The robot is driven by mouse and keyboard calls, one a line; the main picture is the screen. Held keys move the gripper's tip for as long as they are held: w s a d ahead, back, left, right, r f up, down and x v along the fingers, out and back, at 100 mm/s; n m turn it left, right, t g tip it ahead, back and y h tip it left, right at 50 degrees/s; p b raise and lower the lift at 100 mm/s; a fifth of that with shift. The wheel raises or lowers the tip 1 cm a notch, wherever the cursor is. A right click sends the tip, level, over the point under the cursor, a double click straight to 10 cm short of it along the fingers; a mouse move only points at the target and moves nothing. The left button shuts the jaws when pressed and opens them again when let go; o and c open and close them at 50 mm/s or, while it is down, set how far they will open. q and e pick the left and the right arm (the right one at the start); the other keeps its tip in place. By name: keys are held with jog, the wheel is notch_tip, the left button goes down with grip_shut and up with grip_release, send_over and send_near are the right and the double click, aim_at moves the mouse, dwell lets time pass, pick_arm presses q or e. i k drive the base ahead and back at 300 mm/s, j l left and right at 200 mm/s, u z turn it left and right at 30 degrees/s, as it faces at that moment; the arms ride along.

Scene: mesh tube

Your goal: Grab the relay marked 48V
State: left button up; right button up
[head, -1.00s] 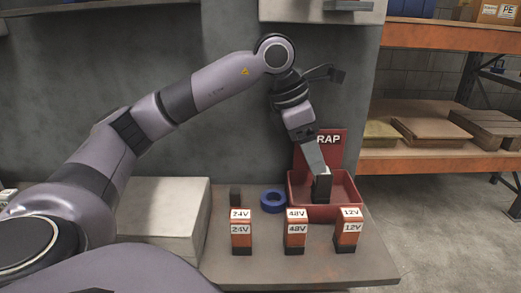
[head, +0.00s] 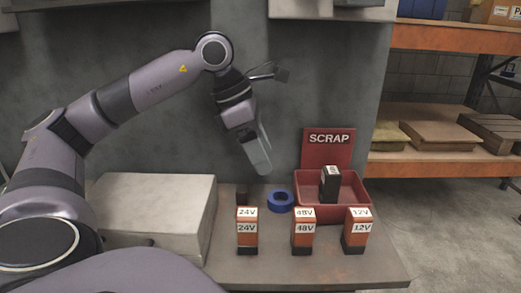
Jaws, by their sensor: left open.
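The relay marked 48V (head: 303,233) is an orange block with white labels and a dark base. It stands upright on the bench between the relay marked 24V (head: 247,235) and the relay marked 12V (head: 356,235), apart from both. My left gripper (head: 262,168) is raised behind the row, above and to the left of the 48V relay, with nothing seen in it. Its two fingers overlap from this angle. My right gripper is not in view.
A red bin marked SCRAP (head: 345,213) stands behind the relays with a black block (head: 330,184) upright in it. A blue ring (head: 281,200) and a small dark block (head: 242,195) lie left of it. A pale box (head: 150,205) fills the bench's left side.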

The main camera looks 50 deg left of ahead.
aim_at(304, 223)
jog(key=k+l, duration=0.45)
jog(key=l, duration=0.25)
jog(key=k+l, duration=0.25)
jog(key=l, duration=0.15)
